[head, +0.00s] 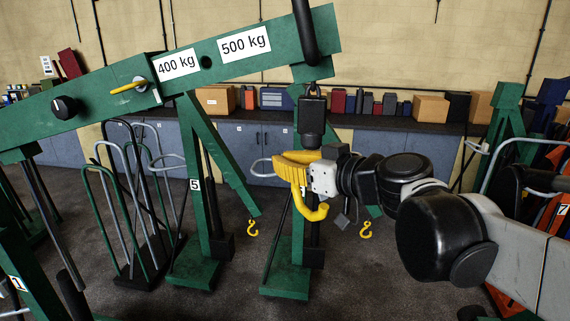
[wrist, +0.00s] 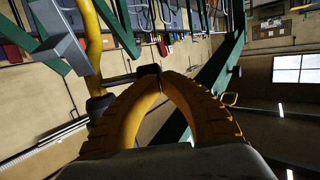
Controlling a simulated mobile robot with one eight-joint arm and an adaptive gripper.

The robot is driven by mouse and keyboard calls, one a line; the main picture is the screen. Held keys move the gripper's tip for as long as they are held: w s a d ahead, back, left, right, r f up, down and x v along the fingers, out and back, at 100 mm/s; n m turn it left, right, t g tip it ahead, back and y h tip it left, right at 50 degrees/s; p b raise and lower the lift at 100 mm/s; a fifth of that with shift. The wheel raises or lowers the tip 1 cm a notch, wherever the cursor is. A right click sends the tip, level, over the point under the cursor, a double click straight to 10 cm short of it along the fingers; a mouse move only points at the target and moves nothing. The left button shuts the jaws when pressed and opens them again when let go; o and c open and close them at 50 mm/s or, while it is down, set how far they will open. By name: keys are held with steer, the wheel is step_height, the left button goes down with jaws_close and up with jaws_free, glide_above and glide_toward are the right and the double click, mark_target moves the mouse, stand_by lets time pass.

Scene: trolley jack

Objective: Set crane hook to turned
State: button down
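A yellow crane hook (head: 312,211) hangs below the black block (head: 312,116) at the tip of the green crane boom (head: 225,55). My gripper (head: 281,165), with yellow ribbed fingers, is across the hook's upper part and hides it in the head view. In the wrist view my fingers (wrist: 160,80) curve together and meet at their tips, with only background visible between them. The yellow hook (wrist: 90,45) shows there left of the fingers, beside them. A small dark piece (wrist: 148,70) sits at the fingertips; I cannot tell what it belongs to.
The boom carries 400 kg and 500 kg labels, a black knob (head: 65,107) and a yellow-handled pin (head: 129,86). Green crane posts (head: 205,200) and a rack of hoops (head: 130,210) stand behind. Smaller yellow hooks (head: 366,229) hang nearby. A counter (head: 235,120) with boxes lines the wall.

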steer(key=a+m+t+h, duration=0.1)
steer(key=w+m+h, duration=0.1)
steer(key=shift+w+a+t+h, duration=0.2)
steer(key=shift+a+t+h, duration=0.15)
steer(key=shift+t+h, duration=0.05)
steer(key=shift+w+a+b, duration=0.2)
steer(key=shift+w+b, duration=0.1)
steer(key=shift+w, duration=0.45)
steer(key=shift+w+a+b, duration=0.15)
steer(key=shift+w+b, duration=0.15)
steer(key=shift+w, duration=0.4)
steer(key=shift+w+a+b, duration=0.2)
steer(key=shift+w+b, duration=0.1)
steer(key=shift+w, duration=0.45)
steer(key=shift+r, duration=0.1)
steer(key=shift+a, duration=0.1)
